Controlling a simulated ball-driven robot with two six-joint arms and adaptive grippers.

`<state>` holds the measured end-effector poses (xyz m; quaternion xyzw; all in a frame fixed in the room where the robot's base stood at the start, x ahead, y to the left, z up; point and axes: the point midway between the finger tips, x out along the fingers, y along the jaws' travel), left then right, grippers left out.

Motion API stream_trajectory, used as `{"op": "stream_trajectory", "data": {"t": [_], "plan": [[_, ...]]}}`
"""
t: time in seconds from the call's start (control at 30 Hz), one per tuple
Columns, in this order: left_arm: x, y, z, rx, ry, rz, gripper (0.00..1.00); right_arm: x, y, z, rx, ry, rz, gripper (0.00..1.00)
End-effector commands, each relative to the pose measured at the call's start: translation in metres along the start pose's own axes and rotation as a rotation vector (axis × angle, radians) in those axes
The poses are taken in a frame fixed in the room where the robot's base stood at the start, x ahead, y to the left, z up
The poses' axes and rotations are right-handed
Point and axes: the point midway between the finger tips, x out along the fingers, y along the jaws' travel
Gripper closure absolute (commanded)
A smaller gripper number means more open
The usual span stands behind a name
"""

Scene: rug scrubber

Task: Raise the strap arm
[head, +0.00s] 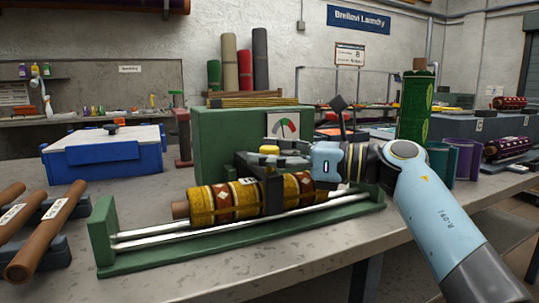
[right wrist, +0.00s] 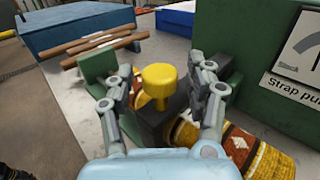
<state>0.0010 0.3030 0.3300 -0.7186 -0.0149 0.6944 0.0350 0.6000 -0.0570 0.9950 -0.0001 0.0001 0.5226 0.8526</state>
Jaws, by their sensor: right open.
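A rolled rug (head: 222,200), gold with dark red bands and pale diamonds, lies on the metal rods of a green scrubber frame (head: 104,235). A dark strap arm (head: 273,192) crosses the roll near its middle, low against it. A yellow knob (head: 269,150) tops the arm; it also shows in the right wrist view (right wrist: 159,78). My right gripper (head: 263,161) is open, its fingers on both sides of the knob in the right wrist view. Whether a finger touches the knob I cannot tell. My left gripper is not in view.
A green housing (head: 222,135) with a dial stands close behind the roll. A blue box (head: 105,155) sits at the left, and brown rollers (head: 45,235) lie at the front left. A green rolled rug (head: 415,108) stands at the right. The front bench edge is clear.

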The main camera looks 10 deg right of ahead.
Motion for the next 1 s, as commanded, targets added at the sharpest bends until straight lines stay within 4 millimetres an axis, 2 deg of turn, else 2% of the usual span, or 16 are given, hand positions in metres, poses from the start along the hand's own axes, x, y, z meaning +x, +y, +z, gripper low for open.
{"op": "stream_trajectory", "data": {"t": [0.07,0.4,0.5,0.87,1.0], "plan": [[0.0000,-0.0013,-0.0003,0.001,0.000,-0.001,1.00,-0.0002,-0.0001,0.0000,0.000,0.000,0.000,0.45],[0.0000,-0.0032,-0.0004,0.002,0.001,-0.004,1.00,-0.0005,-0.0002,-0.0001,0.000,0.000,0.000,0.90],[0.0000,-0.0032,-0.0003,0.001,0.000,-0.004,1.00,-0.0005,-0.0002,0.0000,0.000,0.000,-0.001,1.00],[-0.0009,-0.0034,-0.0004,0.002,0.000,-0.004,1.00,-0.0007,-0.0005,0.0006,0.001,0.002,-0.001,1.00],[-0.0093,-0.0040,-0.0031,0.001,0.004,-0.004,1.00,0.0004,-0.0020,0.0072,0.015,0.017,-0.002,1.00]]}}
